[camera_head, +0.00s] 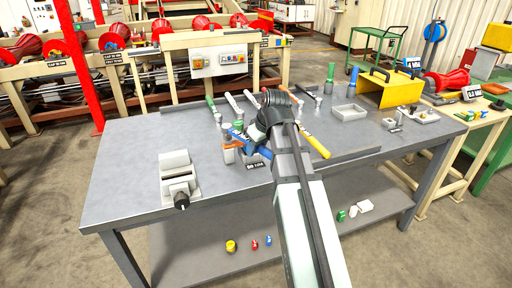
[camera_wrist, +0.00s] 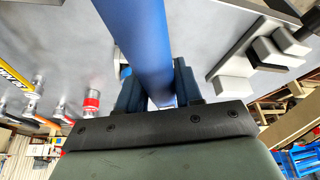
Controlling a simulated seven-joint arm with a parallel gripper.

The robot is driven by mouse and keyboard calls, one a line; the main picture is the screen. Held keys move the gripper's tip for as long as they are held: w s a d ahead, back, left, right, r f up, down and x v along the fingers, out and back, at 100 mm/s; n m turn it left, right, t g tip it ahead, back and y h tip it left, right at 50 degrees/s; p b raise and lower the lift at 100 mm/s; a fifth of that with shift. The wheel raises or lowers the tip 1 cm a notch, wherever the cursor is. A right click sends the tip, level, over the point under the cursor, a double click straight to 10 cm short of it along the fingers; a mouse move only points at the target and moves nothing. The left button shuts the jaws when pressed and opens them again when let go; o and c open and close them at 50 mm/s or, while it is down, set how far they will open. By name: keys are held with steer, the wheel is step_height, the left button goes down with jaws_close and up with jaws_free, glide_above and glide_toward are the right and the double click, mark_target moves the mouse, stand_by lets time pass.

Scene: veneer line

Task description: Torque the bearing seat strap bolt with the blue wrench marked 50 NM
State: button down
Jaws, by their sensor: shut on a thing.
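My gripper (camera_wrist: 157,92) is shut on the blue wrench (camera_wrist: 145,40), whose blue handle runs up between the two dark fingers and out of the top of the wrist view. In the head view, part of a blue handle with pale lettering (camera_head: 238,134) shows beside my gripper (camera_head: 258,132), over the middle of the grey bench. My arm hides part of this area. I cannot tell which part is the bearing seat strap or its bolt.
The grey bench (camera_head: 130,150) carries a vise (camera_head: 178,180) at left, a yellow-handled wrench (camera_head: 315,143), green-handled tools, a grey tray (camera_head: 348,112) and a yellow box (camera_head: 388,88). A small fixture (camera_head: 420,115) sits at the right end. The left bench top is mostly clear.

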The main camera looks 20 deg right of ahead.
steer(key=shift+f, duration=0.85)
steer(key=shift+a, duration=0.1)
stand_by(0.5)
steer(key=a+m+h, duration=0.3)
steer(key=a+m, duration=0.5)
steer(key=a, duration=0.3)
stand_by(2.2)
steer(key=shift+s+a+m, duration=0.1)
steer(key=shift+m, duration=0.2)
